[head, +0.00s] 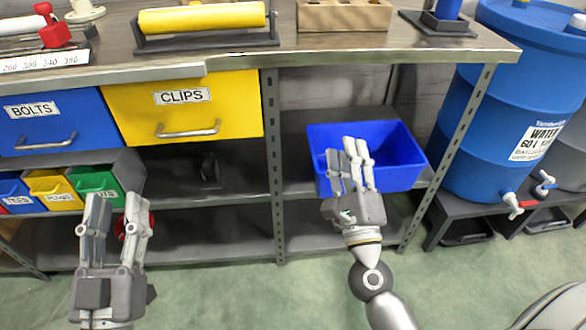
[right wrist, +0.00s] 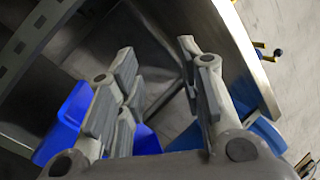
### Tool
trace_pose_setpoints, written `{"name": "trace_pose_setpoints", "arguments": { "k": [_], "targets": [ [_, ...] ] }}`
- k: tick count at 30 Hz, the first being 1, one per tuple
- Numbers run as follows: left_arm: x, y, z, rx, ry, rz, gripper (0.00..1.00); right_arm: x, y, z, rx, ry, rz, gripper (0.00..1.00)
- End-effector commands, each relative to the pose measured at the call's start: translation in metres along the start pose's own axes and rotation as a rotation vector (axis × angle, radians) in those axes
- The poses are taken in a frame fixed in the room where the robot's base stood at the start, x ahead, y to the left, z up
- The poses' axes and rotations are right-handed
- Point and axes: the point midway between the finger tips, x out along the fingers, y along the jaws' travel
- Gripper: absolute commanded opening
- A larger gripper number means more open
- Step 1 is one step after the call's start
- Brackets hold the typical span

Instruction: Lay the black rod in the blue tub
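The blue tub (head: 403,165) stands on the shelf under the bench, at the right bay. It is open at the top, and its inside looks empty where I can see it. My right gripper (head: 352,158) is in front of the tub and overlaps its left part; I cannot tell whether it touches. In the right wrist view, the fingers (right wrist: 157,62) are apart with nothing between them, and blue of the tub (right wrist: 65,122) shows behind them. My left gripper (head: 117,210) is open and empty, low in front of the shelving at left. I cannot make out the black rod.
The bench top (head: 240,58) carries a yellow roller (head: 202,18) and a wooden block (head: 345,14). Below are a blue BOLTS drawer (head: 50,128), a yellow CLIPS drawer (head: 185,115) and small bins. A shelf post (head: 272,165) divides the bays. A blue water barrel (head: 500,110) stands right.

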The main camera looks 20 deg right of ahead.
Motion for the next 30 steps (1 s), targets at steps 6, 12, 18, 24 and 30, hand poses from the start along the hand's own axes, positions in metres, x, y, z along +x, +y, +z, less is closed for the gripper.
{"name": "trace_pose_setpoints", "arguments": {
  "k": [6, 12, 18, 24, 30],
  "targets": [
    [0.0, 0.0, 0.0, 0.0, 0.0, 0.0, 0.4, -0.015, -0.015, 0.063, -0.611, -0.202, -0.077, 0.35],
    [0.0, 0.0, 0.0, 0.0, 0.001, 0.0, 0.4, -0.033, -0.015, 0.108, -1.179, -0.337, -0.178, 0.35],
    [0.0, 0.0, 0.0, 0.0, 0.001, 0.0, 0.4, -0.046, -0.011, 0.131, -1.629, -0.401, -0.268, 0.35],
    [0.0, 0.0, 0.0, 0.0, 0.001, 0.0, 0.4, -0.05, -0.009, 0.137, -1.822, -0.416, -0.309, 0.35],
    [0.0, 0.0, 0.0, 0.0, 0.001, 0.0, 0.4, -0.05, -0.009, 0.137, -1.838, -0.416, -0.313, 0.35]
  ]
}}
